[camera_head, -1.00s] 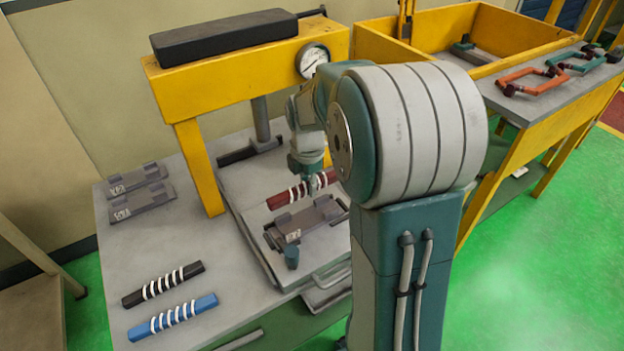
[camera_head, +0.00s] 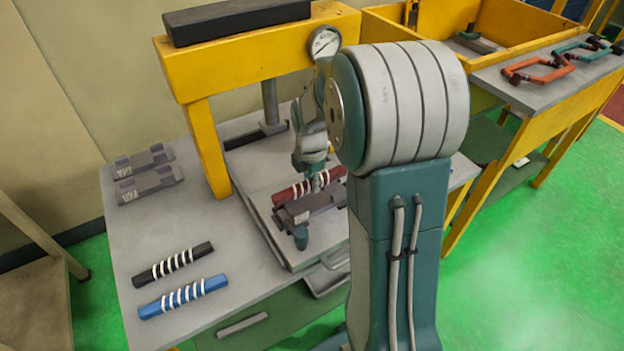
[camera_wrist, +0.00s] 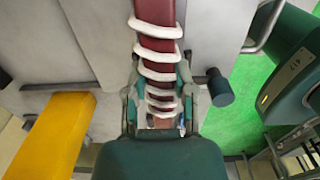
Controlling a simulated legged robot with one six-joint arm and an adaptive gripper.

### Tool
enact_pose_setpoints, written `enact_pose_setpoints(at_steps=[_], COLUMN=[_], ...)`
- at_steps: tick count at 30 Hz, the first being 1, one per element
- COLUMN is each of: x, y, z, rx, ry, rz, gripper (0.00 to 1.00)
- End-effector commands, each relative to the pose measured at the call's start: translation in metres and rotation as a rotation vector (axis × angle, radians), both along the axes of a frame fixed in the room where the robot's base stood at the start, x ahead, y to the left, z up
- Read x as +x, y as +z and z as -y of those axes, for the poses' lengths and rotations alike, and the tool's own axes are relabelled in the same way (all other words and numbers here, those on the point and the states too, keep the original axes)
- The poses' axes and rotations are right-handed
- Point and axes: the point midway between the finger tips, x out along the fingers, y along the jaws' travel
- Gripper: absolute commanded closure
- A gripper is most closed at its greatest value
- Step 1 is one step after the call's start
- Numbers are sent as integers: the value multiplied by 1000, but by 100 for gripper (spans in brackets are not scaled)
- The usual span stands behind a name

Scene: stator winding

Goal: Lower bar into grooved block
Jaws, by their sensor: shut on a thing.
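A dark red bar (camera_head: 285,195) wrapped with white bands is held by my gripper (camera_head: 318,182) just above the press table. In the wrist view the red bar (camera_wrist: 160,45) runs lengthwise between the fingers of my gripper (camera_wrist: 159,85), which are shut on its banded part. A grey grooved block (camera_head: 312,204) lies on the press plate right below or beside the bar. The bar looks close over the block; I cannot tell whether they touch. The block's groove is hidden by the bar and my arm.
A black bar (camera_head: 173,262) and a blue bar (camera_head: 184,297) lie at the table's front left. Two more grooved blocks (camera_head: 150,182) lie at the left. The yellow press frame (camera_head: 208,150) stands behind. A teal-topped post (camera_head: 301,237) stands by the block's near end.

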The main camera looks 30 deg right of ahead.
Motion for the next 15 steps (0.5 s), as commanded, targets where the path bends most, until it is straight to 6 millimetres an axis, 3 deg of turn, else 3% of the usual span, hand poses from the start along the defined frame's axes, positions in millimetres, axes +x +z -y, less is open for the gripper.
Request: enact_pose_setpoints(at_steps=[15], x=[0], y=[-1], z=[12], rx=[-2], ry=[-2], rz=[1], gripper=[100])
